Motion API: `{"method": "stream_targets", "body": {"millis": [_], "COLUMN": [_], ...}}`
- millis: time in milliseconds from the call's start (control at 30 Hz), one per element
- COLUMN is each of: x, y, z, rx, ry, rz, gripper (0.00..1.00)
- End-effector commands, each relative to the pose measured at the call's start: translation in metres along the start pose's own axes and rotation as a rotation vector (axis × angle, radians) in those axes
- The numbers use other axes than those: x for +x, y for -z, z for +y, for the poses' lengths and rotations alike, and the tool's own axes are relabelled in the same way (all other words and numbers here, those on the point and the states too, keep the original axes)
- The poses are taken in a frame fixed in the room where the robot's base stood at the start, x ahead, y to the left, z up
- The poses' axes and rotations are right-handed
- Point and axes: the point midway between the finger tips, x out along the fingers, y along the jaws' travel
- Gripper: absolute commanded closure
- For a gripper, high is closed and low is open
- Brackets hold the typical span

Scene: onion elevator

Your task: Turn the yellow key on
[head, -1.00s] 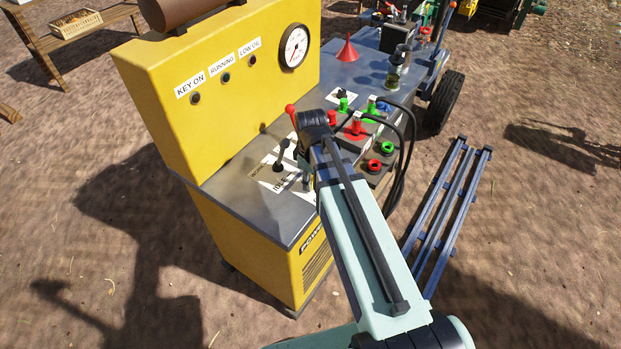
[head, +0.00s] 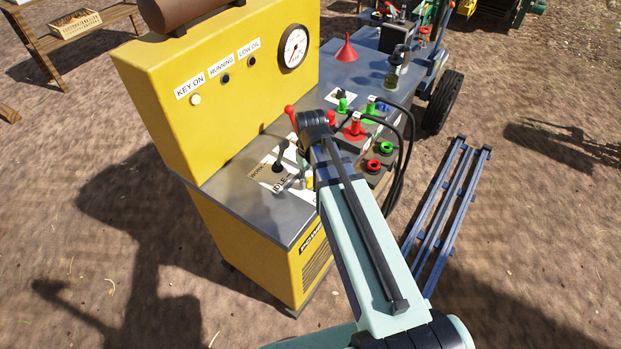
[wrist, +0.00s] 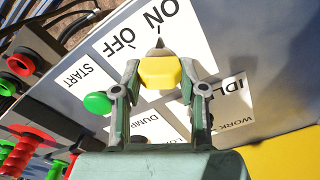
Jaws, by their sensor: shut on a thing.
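The yellow key (wrist: 160,73) sits between my gripper's two fingers (wrist: 159,80) in the wrist view, with a grey pointed tip above it by the ON/OFF label (wrist: 190,40). My gripper is shut on the key. In the head view my wrist hides most of the gripper and key; a bit of yellow (head: 309,183) shows beside it. The KEY ON lamp (head: 196,99) on the yellow panel is lit pale. The RUNNING lamp (head: 226,78) and LOW OIL lamp (head: 251,61) are dark.
A black-knobbed lever (head: 280,160) by the WORK/IDLE label stands left of my wrist. A red-knobbed lever (head: 290,111) is just behind it. A green START button (wrist: 97,103) is close to my left finger. Red and green fittings and black hoses are on the right.

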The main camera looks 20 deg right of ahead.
Motion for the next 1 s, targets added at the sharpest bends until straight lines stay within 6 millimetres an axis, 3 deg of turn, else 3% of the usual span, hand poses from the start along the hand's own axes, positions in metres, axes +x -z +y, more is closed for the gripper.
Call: {"method": "stream_targets", "body": {"millis": [500,533,600,1000], "x": [0.0007,0.0007,0.0006,-0.003], "y": [-0.0008,-0.0007,-0.0006,0.0001], "z": [0.0,0.0,0.0,0.0001], "rx": [0.024,0.024,0.024,0.022], "ry": [0.0,0.0,0.0,0.0], "rz": [-0.002,-0.002,-0.001,0.0], "gripper": [0.93,0.52,0.33,0.33]}}
